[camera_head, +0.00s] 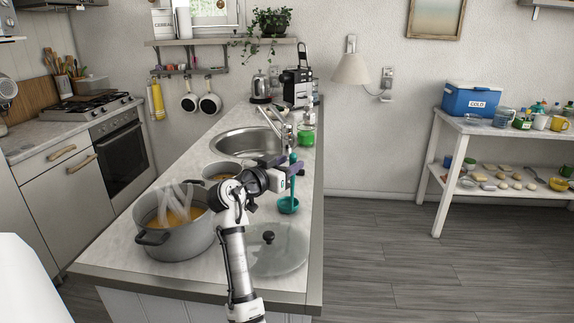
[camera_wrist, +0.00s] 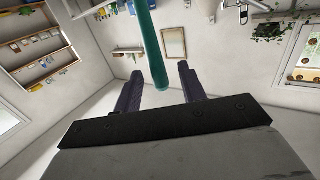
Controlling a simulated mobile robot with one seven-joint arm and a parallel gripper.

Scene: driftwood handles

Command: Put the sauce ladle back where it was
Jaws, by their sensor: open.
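The teal sauce ladle (camera_head: 289,206) is upright in the head view, bowl low over the island counter behind the glass lid. I cannot tell whether its bowl touches the counter. Its handle rises past my gripper (camera_head: 291,171). In the wrist view the teal handle (camera_wrist: 150,40) comes down from the top edge and ends between the two dark fingers of my gripper (camera_wrist: 160,70). The fingers are apart, with a gap visible on both sides of the handle. A large grey pot (camera_head: 175,238) of orange liquid steams to the left.
A glass lid (camera_head: 280,255) lies on the front counter (camera_head: 125,268). The sink (camera_head: 248,140), faucet and green bottle (camera_head: 306,134) are farther back. Open floor lies to the right.

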